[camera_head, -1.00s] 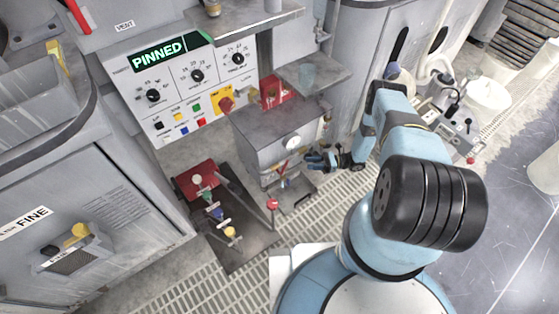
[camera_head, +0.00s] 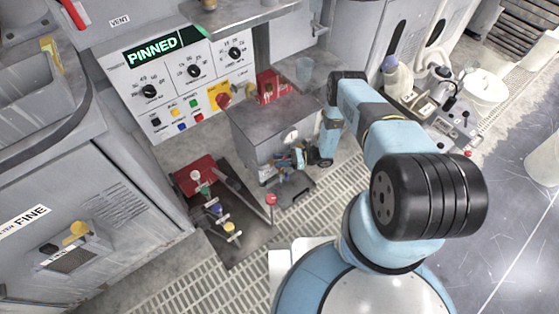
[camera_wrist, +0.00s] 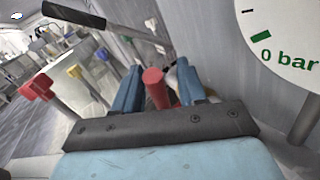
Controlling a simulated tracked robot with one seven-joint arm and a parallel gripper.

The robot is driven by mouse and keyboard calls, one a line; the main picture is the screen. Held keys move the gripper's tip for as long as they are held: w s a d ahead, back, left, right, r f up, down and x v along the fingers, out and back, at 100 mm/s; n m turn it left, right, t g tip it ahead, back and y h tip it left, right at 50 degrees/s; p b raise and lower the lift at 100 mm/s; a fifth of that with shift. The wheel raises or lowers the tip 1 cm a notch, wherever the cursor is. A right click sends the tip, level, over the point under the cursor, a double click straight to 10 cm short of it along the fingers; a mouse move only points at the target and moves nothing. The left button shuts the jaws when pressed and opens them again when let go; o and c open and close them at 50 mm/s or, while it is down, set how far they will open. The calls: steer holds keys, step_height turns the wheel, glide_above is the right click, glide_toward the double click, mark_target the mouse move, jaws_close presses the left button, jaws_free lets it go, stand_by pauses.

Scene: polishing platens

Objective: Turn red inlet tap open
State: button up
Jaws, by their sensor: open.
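A red tap handle (camera_wrist: 154,88) shows in the wrist view, its round red end between my two blue fingers. My gripper (camera_wrist: 159,75) is open, with a finger on each side of the handle; I cannot tell whether either finger touches it. In the head view my gripper (camera_head: 288,160) is low at the front of the grey box (camera_head: 268,128), just under its white gauge (camera_head: 291,136). The tap is mostly hidden there by the gripper. The gauge dial (camera_wrist: 285,38) is close at the right in the wrist view, with "0 bar" readable.
A red-knobbed lever (camera_head: 271,199) stands in front of the box, near my gripper. A dark plate (camera_head: 238,243) at left carries several coloured taps and a red block (camera_head: 194,172). A control panel (camera_head: 180,85) reads PINNED. Grated floor (camera_head: 320,205) is open in front.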

steer(key=shift+a, duration=0.1)
steer(key=shift+c, duration=0.4)
jaws_close()
